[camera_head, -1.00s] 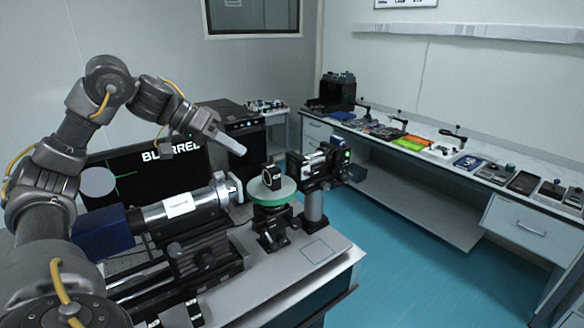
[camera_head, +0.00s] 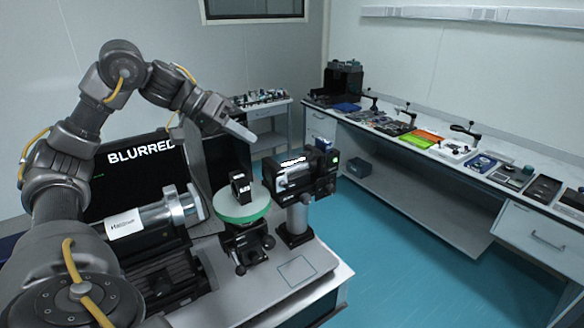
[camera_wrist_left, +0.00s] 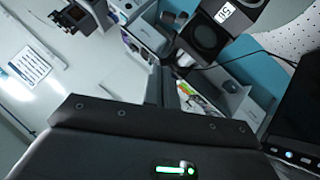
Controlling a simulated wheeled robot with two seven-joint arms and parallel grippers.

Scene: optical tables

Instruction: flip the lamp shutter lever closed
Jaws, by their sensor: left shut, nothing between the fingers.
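I cannot make out the shutter lever. My left gripper (camera_head: 244,132) is above the bench, up and left of this unit and apart from it. Its fingers are shut and empty. In the left wrist view the closed fingers (camera_wrist_left: 162,88) point at a blurred background, with a dark round part (camera_wrist_left: 204,36) beyond them. My right gripper is not in view.
A green round stage (camera_head: 243,206) with a small black block (camera_head: 241,187) stands left of the unit. A silver tube (camera_head: 150,219) lies further left, before a monitor reading BLURRED (camera_head: 130,180). A long side bench (camera_head: 420,185) with tools runs along the right wall.

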